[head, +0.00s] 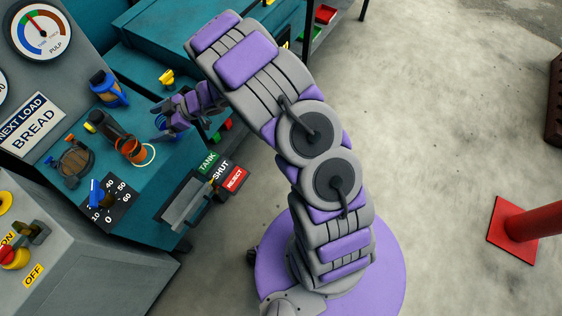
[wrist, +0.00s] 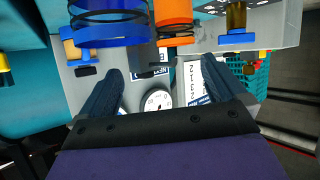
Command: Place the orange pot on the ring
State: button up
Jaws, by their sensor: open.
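The orange pot (head: 129,148) is on the teal counter beside a dark cylinder. It also shows at the top of the wrist view (wrist: 173,14). A thin pale ring (head: 154,156) shows at the pot's right side, partly hidden by it. I cannot tell whether the pot stands inside the ring or only overlaps it. My gripper (head: 160,127) is above the counter, up and to the right of the pot and apart from it. In the wrist view my gripper (wrist: 160,72) has its two dark fingers spread, with nothing held between them.
A blue pot (head: 108,89) and a dark cylinder (head: 112,124) stand near the orange pot. A round brown lid-like piece (head: 75,160), a blue-handled dial (head: 97,194) and a grey chute (head: 184,205) are close by. A blue band (wrist: 110,32) fills the wrist view's upper left.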

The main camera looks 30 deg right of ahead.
jog(key=w+d+r+m+t+h, duration=0.2)
jog(key=w+d+r+t+h, duration=0.15)
jog(key=d, duration=0.35)
jog(key=w+d+r+m+t+h, duration=0.2)
jog(key=w+d+r+h, duration=0.25)
jog(key=d, duration=0.35)
jog(key=s+d+r+m+h, duration=0.3)
jog(key=s+d+r, duration=0.1)
jog(key=d, duration=0.3)
jog(key=s+d+r+m+h, duration=0.3)
jog(key=s+d+r, duration=0.15)
jog(key=d, duration=0.25)
jog(key=s+d+r+m+g+h, duration=0.1)
jog(key=s+d+m+g, duration=0.15)
jog(key=s, duration=0.65)
jog(key=s+d+r+m+g+h, duration=0.1)
jog(key=s+d+r+m+g, duration=0.15)
jog(key=s, duration=0.65)
jog(key=s+a+g+y, duration=0.1)
jog(key=s+a+g, duration=0.2)
jog(key=s, duration=0.8)
jog(key=s+a+g+y, duration=0.2)
jog(key=s+a, duration=0.4)
jog(key=s, duration=0.5)
jog(key=shift+s+g+y, duration=0.25)
jog(key=shift+g+y, duration=0.05)
jog(key=shift+g, duration=0.35)
